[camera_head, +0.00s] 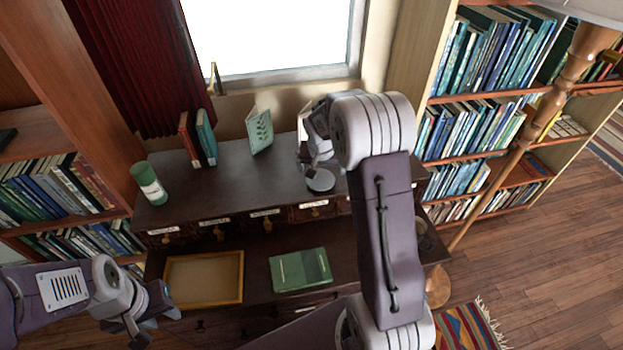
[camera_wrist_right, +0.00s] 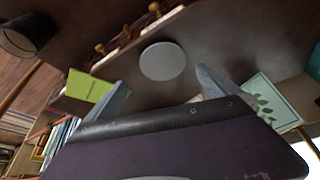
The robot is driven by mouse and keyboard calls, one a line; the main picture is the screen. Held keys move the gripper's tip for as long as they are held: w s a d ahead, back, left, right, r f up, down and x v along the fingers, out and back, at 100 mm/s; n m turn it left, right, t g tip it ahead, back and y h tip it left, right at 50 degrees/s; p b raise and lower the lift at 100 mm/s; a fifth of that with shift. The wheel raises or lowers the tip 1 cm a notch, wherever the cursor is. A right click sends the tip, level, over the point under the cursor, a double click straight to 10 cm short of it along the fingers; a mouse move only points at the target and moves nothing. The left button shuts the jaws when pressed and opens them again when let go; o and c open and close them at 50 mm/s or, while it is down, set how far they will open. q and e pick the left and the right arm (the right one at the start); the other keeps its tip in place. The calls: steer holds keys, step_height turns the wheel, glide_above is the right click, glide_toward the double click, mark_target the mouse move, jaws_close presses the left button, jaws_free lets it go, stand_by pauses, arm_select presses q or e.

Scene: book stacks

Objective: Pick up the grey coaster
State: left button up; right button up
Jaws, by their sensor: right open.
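The grey coaster (camera_head: 320,180) is a flat round disc on the dark top of the cabinet, near its front edge. It also shows in the right wrist view (camera_wrist_right: 163,61), in front of and between my right gripper's spread fingers (camera_wrist_right: 161,78). In the head view my right gripper (camera_head: 314,157) is above and just behind the coaster, open and empty. I cannot tell how large the gap to the coaster is. My left gripper (camera_head: 152,326) hangs at the lower left, away from the coaster; its jaw state is unclear.
A green-leaf book (camera_head: 260,131) stands behind the coaster to the left. Further left are a red and a teal book (camera_head: 205,138) and a green can (camera_head: 149,184). A wooden tray (camera_head: 204,302) and a green book (camera_head: 300,269) lie on the lower surface. A lamp pole (camera_head: 535,125) stands right.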

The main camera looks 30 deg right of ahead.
mark_target(320, 181)
steer(key=shift+x, duration=1.25)
steer(key=shift+w+a+f, duration=0.2)
steer(key=shift+a+f, duration=0.05)
steer(key=shift+f, duration=0.15)
steer(key=x, duration=0.4)
steer(key=shift+f, duration=0.35)
steer(key=shift+r, duration=0.1)
steer(key=c, duration=1.2)
steer(key=shift+r, duration=0.5)
step_height(320, 181, up, 3)
steer(key=shift+f+p, duration=0.1)
steer(key=shift+p, duration=0.2)
steer(key=d+r, duration=0.2)
steer(key=d, duration=0.2)
steer(key=d+r, duration=0.2)
steer(key=d, duration=0.1)
steer(key=d+r, duration=0.3)
steer(key=d, duration=0.1)
steer(key=shift+s+d+r, duration=0.1)
steer(key=shift+s+d, duration=0.05)
steer(key=shift+d, duration=0.2)
